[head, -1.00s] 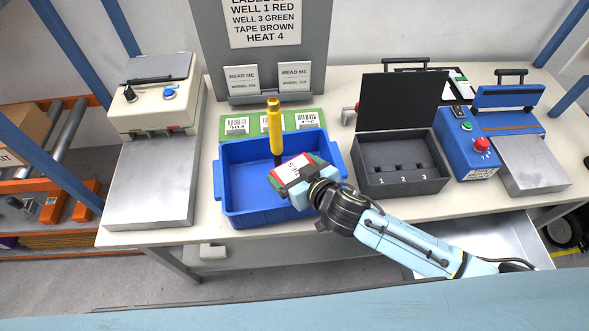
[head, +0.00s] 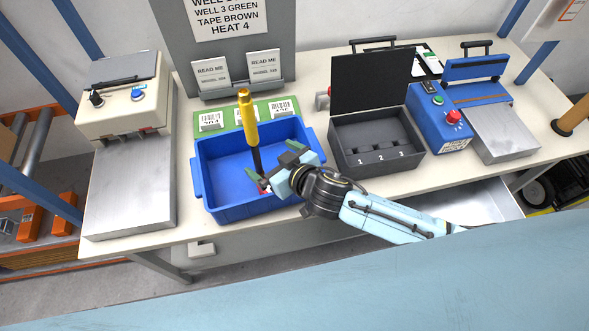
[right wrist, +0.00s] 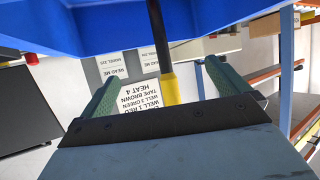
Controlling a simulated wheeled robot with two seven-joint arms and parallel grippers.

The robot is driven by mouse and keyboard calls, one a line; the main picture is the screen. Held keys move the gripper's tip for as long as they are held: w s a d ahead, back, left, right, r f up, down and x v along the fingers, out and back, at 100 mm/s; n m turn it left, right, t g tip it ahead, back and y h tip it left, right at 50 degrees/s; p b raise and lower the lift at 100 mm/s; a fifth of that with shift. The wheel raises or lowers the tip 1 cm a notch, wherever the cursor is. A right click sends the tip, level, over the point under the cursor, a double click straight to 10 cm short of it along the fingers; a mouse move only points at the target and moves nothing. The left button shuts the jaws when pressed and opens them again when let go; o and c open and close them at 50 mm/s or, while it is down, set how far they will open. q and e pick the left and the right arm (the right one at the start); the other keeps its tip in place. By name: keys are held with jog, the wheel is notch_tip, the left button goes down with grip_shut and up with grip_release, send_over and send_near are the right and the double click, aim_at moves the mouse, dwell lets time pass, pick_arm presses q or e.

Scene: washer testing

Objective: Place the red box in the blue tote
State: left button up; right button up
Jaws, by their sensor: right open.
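The blue tote (head: 214,205) sits on the table at centre left in the head view; its wall also shows at the top of the right wrist view (right wrist: 90,25). My right gripper (head: 268,162) is over the tote's right half with its green fingers spread. In the right wrist view the gap between the fingers (right wrist: 165,62) holds no box. Only a small red and white patch, likely the red box (head: 265,188), shows beside the lower finger; the rest is hidden by the gripper. I cannot tell whether it rests on the tote floor. My left gripper is out of view.
A yellow-handled tool (head: 248,118) with a dark shaft stands upright at the tote, close to my gripper. A black open case (head: 375,142) stands right of it. A green card strip (head: 278,107) lies behind. A grey-topped machine (head: 130,100) stands left.

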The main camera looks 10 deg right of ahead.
jog(key=v, duration=1.1)
jog(key=shift+s, duration=0.25)
